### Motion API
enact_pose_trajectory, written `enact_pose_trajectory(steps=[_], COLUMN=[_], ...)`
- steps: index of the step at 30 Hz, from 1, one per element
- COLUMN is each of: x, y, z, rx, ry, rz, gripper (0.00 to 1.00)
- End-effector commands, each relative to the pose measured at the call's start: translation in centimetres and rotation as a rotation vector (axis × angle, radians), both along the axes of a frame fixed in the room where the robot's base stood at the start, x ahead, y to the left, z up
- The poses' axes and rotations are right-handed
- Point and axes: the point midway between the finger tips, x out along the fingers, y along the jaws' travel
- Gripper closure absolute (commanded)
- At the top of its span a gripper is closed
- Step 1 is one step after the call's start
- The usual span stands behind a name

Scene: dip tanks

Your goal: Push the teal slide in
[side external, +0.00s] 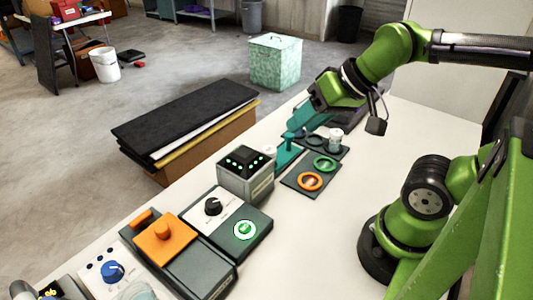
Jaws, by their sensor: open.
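The teal slide (287,156) lies on the white table, just right of a grey box with green lights. A small upright teal knob (289,141) stands on it. My gripper (303,119) is open and reaches down from the upper right, with its teal fingers close above and behind the knob. I cannot tell from this view whether the fingers touch the knob. The far end of the slide is partly hidden behind the fingers and nearby parts.
The grey box (246,175) stands close left of the slide. A dark panel with orange and green rings (311,181) lies close right, with a small white jar (336,139) behind it. Control panels (185,250) fill the front left. The table's right middle is clear.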

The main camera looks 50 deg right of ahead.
Motion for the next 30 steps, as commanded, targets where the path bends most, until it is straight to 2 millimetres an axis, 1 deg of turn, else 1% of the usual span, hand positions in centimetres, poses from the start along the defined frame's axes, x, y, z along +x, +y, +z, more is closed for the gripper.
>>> enact_pose_trajectory(steps=[1,3,4,7,11,14,15,17,18,21,24,27,29,30], x=[0.0,0.0,0.1,0.7,3.5,6.4,7.5,9.1,10.2,12.4,14.1,15.3,15.7,15.8], y=[0.0,-0.1,-0.1,-0.7,-2.7,-5.3,-6.4,-8.3,-9.6,-13.0,-16.1,-18.3,-19.0,-19.1], z=[0.0,-0.1,-0.2,-1.1,-1.4,-1.6,-1.7,-2.0,-2.3,-3.2,-3.9,-4.0,-3.5,-2.9], rx=[0.0,0.0,0.0,0.006,0.012,0.013,0.012,0.009,0.006,-0.008,-0.025,-0.042,-0.048,-0.05], ry=[0.0,0.003,0.01,0.057,0.146,0.24,0.278,0.337,0.378,0.476,0.56,0.621,0.636,0.637], rz=[0.0,-0.004,-0.005,-0.025,-0.082,-0.138,-0.162,-0.201,-0.225,-0.289,-0.348,-0.394,-0.41,-0.416], gripper=[0.57,0.47,0.44,0.44,0.44,0.44,0.44,0.44,0.44,0.44,0.44,0.44,0.44,0.44])
